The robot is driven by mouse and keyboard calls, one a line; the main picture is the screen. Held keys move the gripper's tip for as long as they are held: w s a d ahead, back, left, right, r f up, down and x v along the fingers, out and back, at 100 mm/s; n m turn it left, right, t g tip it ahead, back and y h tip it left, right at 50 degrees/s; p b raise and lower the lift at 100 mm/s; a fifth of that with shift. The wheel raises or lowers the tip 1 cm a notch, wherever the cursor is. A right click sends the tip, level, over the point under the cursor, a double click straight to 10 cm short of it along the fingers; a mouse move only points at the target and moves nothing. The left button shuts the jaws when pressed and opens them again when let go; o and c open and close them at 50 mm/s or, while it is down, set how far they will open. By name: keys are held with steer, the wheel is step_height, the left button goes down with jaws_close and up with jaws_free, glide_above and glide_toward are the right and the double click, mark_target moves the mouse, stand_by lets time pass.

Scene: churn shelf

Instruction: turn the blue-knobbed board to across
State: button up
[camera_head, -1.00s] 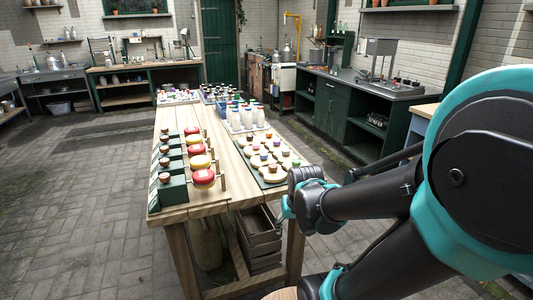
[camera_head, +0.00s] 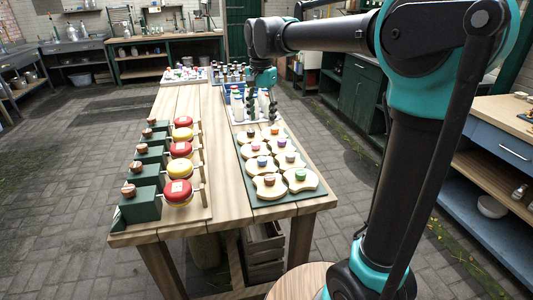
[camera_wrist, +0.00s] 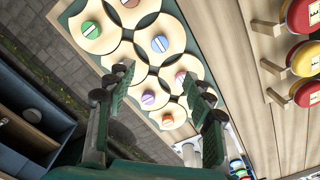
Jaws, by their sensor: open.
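Several pale round boards with notched edges and coloured knobs lie in two columns on a green tray (camera_head: 292,209). The bluest knob, a blue-violet one, is on a left-column board, second from the near end (camera_head: 261,161). In the wrist view that board (camera_wrist: 176,36) is above centre, its knob marked by a light stripe. A violet-knobbed board (camera_wrist: 138,103) lies farther along. My gripper (camera_head: 262,111) is open and empty above the tray's far end; in the wrist view its fingers (camera_wrist: 157,84) spread over the far boards, hiding part of them. It appears to touch no knob.
Left of the tray, red and yellow round pieces (camera_head: 179,192) stand beside green blocks with wooden knobs (camera_head: 128,190). White bottles (camera_head: 237,105) and a blue crate stand beyond the tray, close to my gripper. A bare wooden strip (camera_head: 222,190) separates the two sets.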

mark_target(262, 158)
step_height(262, 158, down, 16)
steer(key=shift+r, duration=0.1)
stand_by(0.4)
steer(key=c, duration=1.2)
